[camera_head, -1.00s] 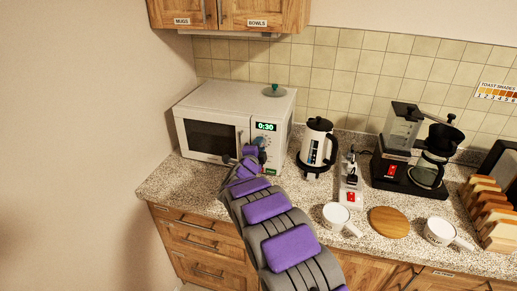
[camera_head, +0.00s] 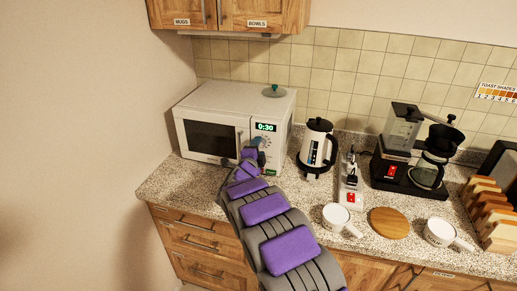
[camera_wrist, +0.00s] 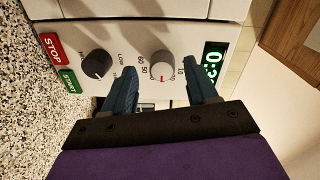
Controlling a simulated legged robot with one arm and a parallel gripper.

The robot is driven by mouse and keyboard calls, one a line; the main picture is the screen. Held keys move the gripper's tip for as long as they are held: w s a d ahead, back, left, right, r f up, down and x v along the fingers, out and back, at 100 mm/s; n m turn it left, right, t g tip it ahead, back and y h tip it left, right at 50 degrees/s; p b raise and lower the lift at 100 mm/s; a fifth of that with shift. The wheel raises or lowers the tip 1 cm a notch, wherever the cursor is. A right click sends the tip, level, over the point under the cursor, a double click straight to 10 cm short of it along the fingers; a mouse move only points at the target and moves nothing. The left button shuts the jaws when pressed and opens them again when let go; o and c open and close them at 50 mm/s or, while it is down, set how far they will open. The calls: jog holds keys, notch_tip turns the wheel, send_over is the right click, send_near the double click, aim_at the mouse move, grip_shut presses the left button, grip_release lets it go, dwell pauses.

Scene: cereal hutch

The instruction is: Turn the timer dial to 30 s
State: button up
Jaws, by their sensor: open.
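The white microwave (camera_head: 212,110) stands at the back left of the counter. Its green display (camera_head: 265,127) reads 0:30. In the wrist view the timer dial (camera_wrist: 163,66) is a grey round knob with a red mark, with numbers such as 10, 50 and 60 around it. My gripper (camera_wrist: 160,67) is open, with one blue finger on either side of the timer dial and gaps between fingers and knob. In the head view my gripper (camera_head: 259,152) is in front of the control panel and hides part of it.
A second dark knob (camera_wrist: 97,64) is left of the timer dial in the wrist view, beside the red STOP button (camera_wrist: 52,46) and green START button (camera_wrist: 68,81). A kettle (camera_head: 317,145) stands right of the microwave. A green-knobbed lid (camera_head: 275,90) lies on top.

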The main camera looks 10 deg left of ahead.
jog(key=s+a+p, duration=0.1)
jog(key=s+p, duration=0.1)
jog(key=s, duration=1.4)
jog(key=shift+a+r, duration=0.25)
jog(key=shift+a, duration=0.1)
